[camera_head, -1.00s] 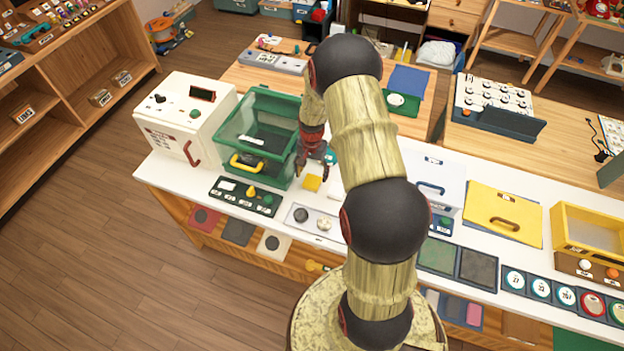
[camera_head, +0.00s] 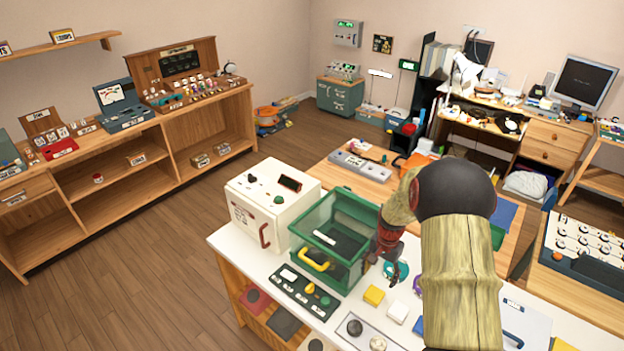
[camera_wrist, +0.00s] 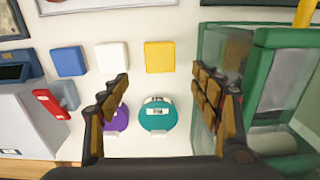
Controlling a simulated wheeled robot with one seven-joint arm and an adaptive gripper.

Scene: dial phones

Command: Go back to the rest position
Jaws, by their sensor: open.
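My gripper (camera_head: 385,268) hangs over the white counter (camera_head: 225,238), just right of the green clear-walled bin (camera_head: 338,232) with a yellow handle. In the wrist view my gripper (camera_wrist: 160,112) has its two fingers spread wide with nothing between them. Beyond the fingertips lie a teal round item (camera_wrist: 158,117) and a purple round item (camera_wrist: 117,120), both apart from the fingers as seen. Yellow (camera_wrist: 159,57), white (camera_wrist: 112,57) and blue (camera_wrist: 68,61) blocks lie in a row. My arm hides part of the counter in the head view.
A white box with a red handle (camera_head: 268,205) stands left of the bin. A dark button panel (camera_head: 305,290) lies in front of it. Wooden shelves (camera_head: 130,165) with several devices line the left wall. The wood floor (camera_head: 150,260) between them is clear.

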